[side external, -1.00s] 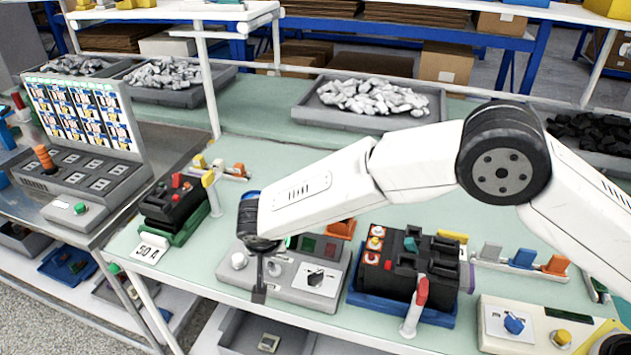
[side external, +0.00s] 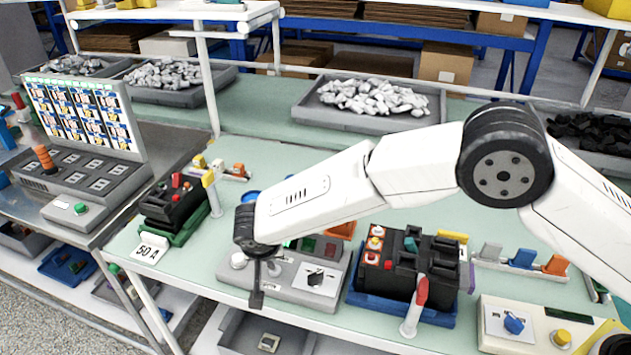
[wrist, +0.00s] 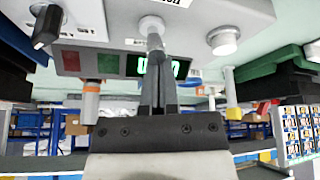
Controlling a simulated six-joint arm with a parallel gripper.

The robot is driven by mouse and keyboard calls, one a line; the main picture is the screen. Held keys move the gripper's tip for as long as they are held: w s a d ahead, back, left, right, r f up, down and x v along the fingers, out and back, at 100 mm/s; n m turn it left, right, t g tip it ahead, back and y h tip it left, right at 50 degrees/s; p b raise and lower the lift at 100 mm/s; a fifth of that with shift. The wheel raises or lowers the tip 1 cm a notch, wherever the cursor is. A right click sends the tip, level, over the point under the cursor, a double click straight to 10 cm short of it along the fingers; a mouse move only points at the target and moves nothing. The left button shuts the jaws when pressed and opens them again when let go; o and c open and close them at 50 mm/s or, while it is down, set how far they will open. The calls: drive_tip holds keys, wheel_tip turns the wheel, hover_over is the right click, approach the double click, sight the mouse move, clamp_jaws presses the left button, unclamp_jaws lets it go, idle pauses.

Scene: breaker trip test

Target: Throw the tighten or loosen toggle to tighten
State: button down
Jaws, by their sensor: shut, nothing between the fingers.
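The toggle (wrist: 152,28) is a short pale metal lever with a round tip, standing on the sloped front of a grey control box (wrist: 195,15). The box (side external: 287,290) is also in the side external view, with the toggle (side external: 273,268) just right of my fingers. My gripper (wrist: 157,55) is shut and empty, its dark fingers pointing at the toggle in the wrist view. The fingertips overlap the lower part of the lever there; I cannot tell whether they touch it. In the side external view my gripper (side external: 257,300) hangs at the box's front left. The toggle's labels are not readable.
The box also carries a white round knob (wrist: 223,40), a black rotary knob (wrist: 47,25) and a lit green display (wrist: 165,67). A breaker in a blue tray (side external: 395,305) stands close on the right. A "50 A" card (side external: 150,250) lies left.

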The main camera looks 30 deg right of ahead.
drive_tip(key=shift+r, duration=0.2)
drive_tip(key=shift+r, duration=0.55)
drive_tip(key=shift+r, duration=0.1)
drive_tip(key=s+a+f+v, duration=0.1)
drive_tip(key=v, duration=0.8)
drive_tip(key=shift+s+a+r, duration=0.25)
drive_tip(key=shift+s+a, duration=0.05)
drive_tip(key=shift+s, duration=0.1)
drive_tip(key=shift+d, duration=0.1)
